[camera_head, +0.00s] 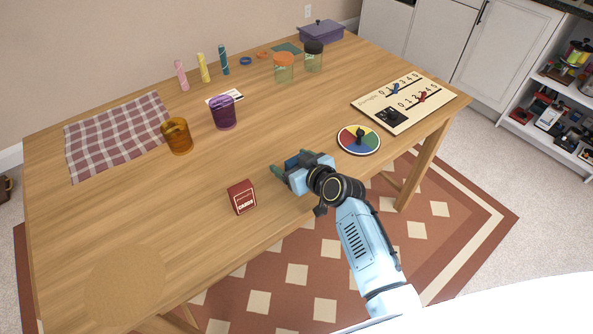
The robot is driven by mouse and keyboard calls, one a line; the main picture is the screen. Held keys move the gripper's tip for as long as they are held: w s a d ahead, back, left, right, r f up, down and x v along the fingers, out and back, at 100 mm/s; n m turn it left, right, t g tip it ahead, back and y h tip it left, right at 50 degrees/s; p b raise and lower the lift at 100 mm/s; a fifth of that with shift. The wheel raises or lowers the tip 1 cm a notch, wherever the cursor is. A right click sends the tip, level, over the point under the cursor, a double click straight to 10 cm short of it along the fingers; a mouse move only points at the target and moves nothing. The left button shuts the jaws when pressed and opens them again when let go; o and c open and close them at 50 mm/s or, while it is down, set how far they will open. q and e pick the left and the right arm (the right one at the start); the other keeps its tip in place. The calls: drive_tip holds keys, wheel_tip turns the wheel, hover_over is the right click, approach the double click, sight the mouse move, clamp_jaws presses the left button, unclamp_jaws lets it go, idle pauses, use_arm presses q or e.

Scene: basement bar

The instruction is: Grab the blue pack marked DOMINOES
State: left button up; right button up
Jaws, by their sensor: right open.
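My right gripper (289,165) is open, low over the front part of the wooden table (110,230). A small dark blue shape (293,161) shows at its fingers. It may be the blue pack, but the gripper covers much of it and I cannot read any marking. I cannot tell whether the fingers touch it. A red pack marked CARDS (241,198) stands to the left of the gripper, nearer the table's front edge. My left gripper is not in view.
A colour spinner (359,139) and a scoreboard (404,103) lie to the right. Purple (223,113) and amber (176,136) cups stand to the left, by a checked cloth (117,136). Jars (283,68), bottles and a purple pot (321,32) are farther back.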

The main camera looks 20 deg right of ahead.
drive_tip(key=c, duration=1.1)
